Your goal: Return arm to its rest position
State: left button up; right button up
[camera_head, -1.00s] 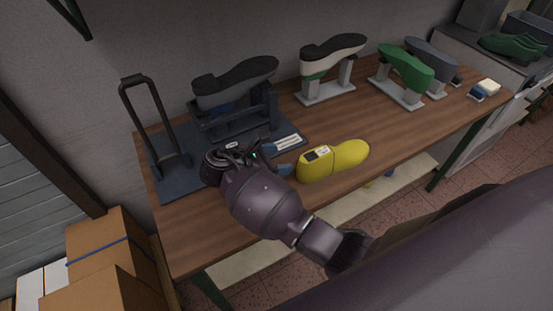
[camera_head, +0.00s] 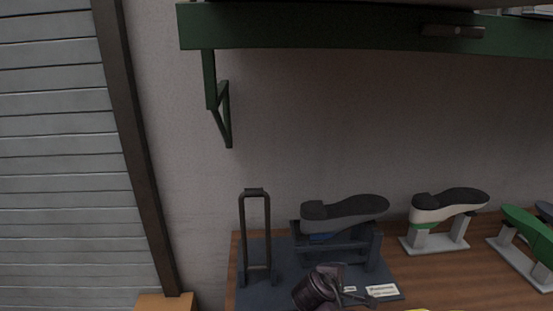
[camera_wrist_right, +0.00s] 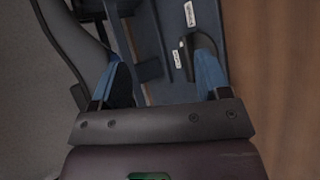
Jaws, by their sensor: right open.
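My right gripper (camera_head: 348,292) shows at the bottom of the head view, low over the front part of a dark blue base plate (camera_head: 258,290). In the right wrist view the right gripper (camera_wrist_right: 166,75) has its two blue-tipped fingers spread apart, with nothing held between them. Beyond the fingers lie the dark plate, two small white labels (camera_wrist_right: 190,14) and a dark rounded piece (camera_wrist_right: 204,42). Most of the right arm is below the head view. My left gripper is in neither view.
A dark shoe sole (camera_head: 345,212) rests on a stand on the plate, beside an upright black frame (camera_head: 255,235). A white and green last (camera_head: 446,207) and a green last (camera_head: 530,232) stand to the right on the wooden table (camera_head: 425,277). A green shelf (camera_head: 330,30) hangs above.

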jog(key=s+d+f+m+t+y, duration=0.1)
jog(key=s+d+f+m+y, duration=0.1)
jog(key=s+m, duration=0.2)
jog(key=s+d+f+m+t+y+b, duration=0.1)
jog(key=s+d+f+m+t+y, duration=0.1)
jog(key=s, duration=0.6)
jog(key=s+d+f+m+t+y+b, duration=0.1)
jog(key=s+d+f+m+t+y, duration=0.1)
jog(key=s+m, duration=0.4)
jog(key=shift+s+d+f+m+y, duration=0.15)
jog(key=shift+d+f+m+y, duration=0.1)
jog(key=shift+d+f+y, duration=0.35)
jog(key=shift+s+d+f+m+y, duration=0.15)
jog(key=shift+d+f+m+y, duration=0.2)
jog(key=shift+d, duration=0.3)
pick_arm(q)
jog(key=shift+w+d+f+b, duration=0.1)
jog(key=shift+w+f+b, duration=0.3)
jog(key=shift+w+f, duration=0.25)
pick_arm(e)
jog(key=s+d+f+g, duration=0.2)
jog(key=s+f, duration=0.3)
jog(key=s, duration=0.4)
jog(key=shift+s+d+f+h, duration=0.15)
jog(key=shift+d+f+h, duration=0.25)
jog(key=shift+d, duration=0.2)
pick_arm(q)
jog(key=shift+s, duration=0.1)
pick_arm(e)
jog(key=shift+c, duration=0.5)
